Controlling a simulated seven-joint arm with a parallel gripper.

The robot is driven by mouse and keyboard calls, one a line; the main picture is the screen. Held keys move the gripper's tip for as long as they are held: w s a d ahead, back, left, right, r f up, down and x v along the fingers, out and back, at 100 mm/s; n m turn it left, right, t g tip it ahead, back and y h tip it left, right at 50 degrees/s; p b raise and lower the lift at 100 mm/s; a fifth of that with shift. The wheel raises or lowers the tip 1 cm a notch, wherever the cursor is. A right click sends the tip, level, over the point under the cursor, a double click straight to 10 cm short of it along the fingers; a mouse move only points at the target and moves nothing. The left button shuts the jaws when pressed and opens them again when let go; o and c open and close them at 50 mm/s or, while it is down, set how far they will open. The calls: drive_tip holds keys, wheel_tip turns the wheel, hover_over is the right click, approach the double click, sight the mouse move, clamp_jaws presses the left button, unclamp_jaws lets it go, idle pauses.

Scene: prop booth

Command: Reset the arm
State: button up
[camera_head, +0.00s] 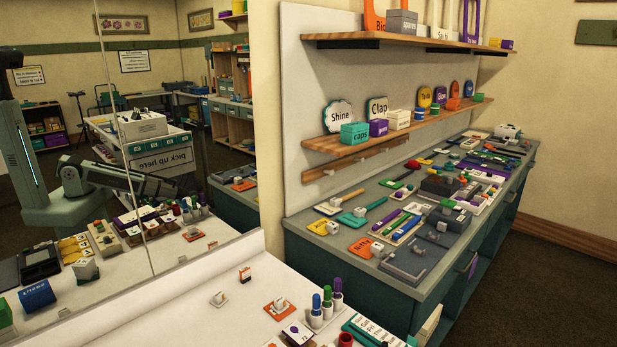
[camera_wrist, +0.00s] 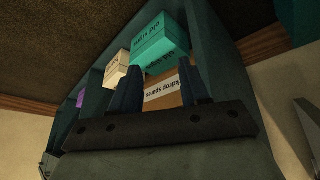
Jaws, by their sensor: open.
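My gripper (camera_wrist: 160,88) shows in the wrist view with its two dark fingers apart and nothing held between them. Beyond the fingers are a teal box (camera_wrist: 158,40) and a brown box (camera_wrist: 163,96) with a white label, in a dark green shelf unit (camera_wrist: 208,50). I cannot tell how far the boxes are from the fingertips. In the camera_head view my gripper does not show directly.
A white table (camera_head: 190,300) with markers and small pieces stands in front, beside a mirror (camera_head: 200,130). A grey-topped counter (camera_head: 300,240) full of props runs along the wall under wooden shelves (camera_head: 350,143). Dark floor (camera_head: 540,290) is clear at right.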

drive_tip(key=s+a+f+g+y, duration=0.1)
drive_tip(key=s+a+f+g, duration=0.3)
drive_tip(key=s+a, duration=0.45)
drive_tip(key=s+a+f+g, duration=0.1)
drive_tip(key=s+a+f, duration=0.55)
drive_tip(key=s, duration=0.25)
drive_tip(key=s+a+m+g, duration=0.1)
drive_tip(key=s+a+g, duration=0.2)
drive_tip(key=s, duration=0.8)
drive_tip(key=s+a+m+g+h, duration=0.1)
drive_tip(key=s+a+g, duration=0.2)
drive_tip(key=s, duration=0.8)
drive_tip(key=shift+s+a+f+g, duration=0.3)
drive_tip(key=shift+s+a+f, duration=0.1)
drive_tip(key=shift+a, duration=0.65)
